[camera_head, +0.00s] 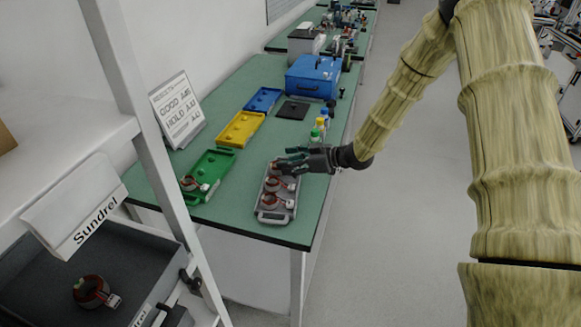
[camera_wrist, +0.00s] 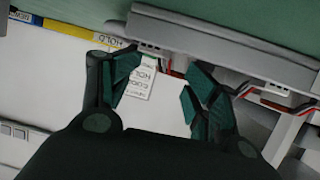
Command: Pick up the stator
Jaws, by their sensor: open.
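A grey tray (camera_head: 292,207) on the green table holds stators with reddish-brown windings and white connectors. One stator (camera_head: 269,201) sits near the tray's front end, and another (camera_head: 273,184) is just behind it. My gripper (camera_head: 281,161) is over the tray's far end, its fingers pointing left, and partly hides what lies there. In the wrist view my gripper (camera_wrist: 160,82) is open, with no stator held between the fingers. The grey tray (camera_wrist: 225,47) crosses the top there, with red wires below it. Whether the fingers touch a stator cannot be told.
A green tray (camera_head: 216,164) with a stator (camera_head: 189,183) lies left of the grey one. Yellow (camera_head: 241,129) and blue (camera_head: 263,100) trays lie beyond. Small bottles (camera_head: 321,124) stand near the right edge. A dark bin (camera_head: 42,268) at lower left holds another stator (camera_head: 91,291).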

